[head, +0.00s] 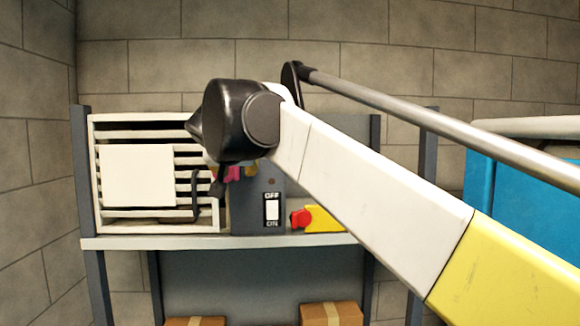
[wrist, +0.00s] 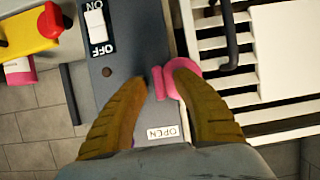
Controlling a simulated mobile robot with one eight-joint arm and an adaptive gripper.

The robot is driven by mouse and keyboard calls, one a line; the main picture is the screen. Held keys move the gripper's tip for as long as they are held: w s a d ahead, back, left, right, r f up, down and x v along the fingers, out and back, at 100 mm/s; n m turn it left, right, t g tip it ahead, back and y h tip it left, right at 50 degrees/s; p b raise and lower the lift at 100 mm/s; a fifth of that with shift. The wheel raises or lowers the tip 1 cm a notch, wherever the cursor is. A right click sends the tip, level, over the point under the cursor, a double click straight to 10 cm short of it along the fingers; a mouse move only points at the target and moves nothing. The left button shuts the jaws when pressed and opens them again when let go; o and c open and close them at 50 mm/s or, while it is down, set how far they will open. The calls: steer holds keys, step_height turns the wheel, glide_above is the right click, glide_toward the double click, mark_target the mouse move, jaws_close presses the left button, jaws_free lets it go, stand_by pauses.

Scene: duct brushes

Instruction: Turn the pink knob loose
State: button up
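The pink knob (wrist: 168,85) is in the middle of the wrist view, on the grey box (wrist: 128,55) beside the white slatted unit. The right finger covers part of it. My gripper (wrist: 159,80) shows two brown fingers spread apart, with the left fingertip clear of the knob and the right one overlapping it. I cannot tell whether the right finger touches it. In the head view, a bit of pink (head: 234,173) shows below my dark wrist, which hides most of the knob.
The box carries an OFF/ON switch (head: 271,209). A yellow block with a red knob (head: 301,218) stands right of it on the shelf (head: 200,242). The slatted unit (head: 110,215) with a dark handle is on the left. Cardboard boxes (head: 331,313) sit below.

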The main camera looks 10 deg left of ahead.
jaws_close()
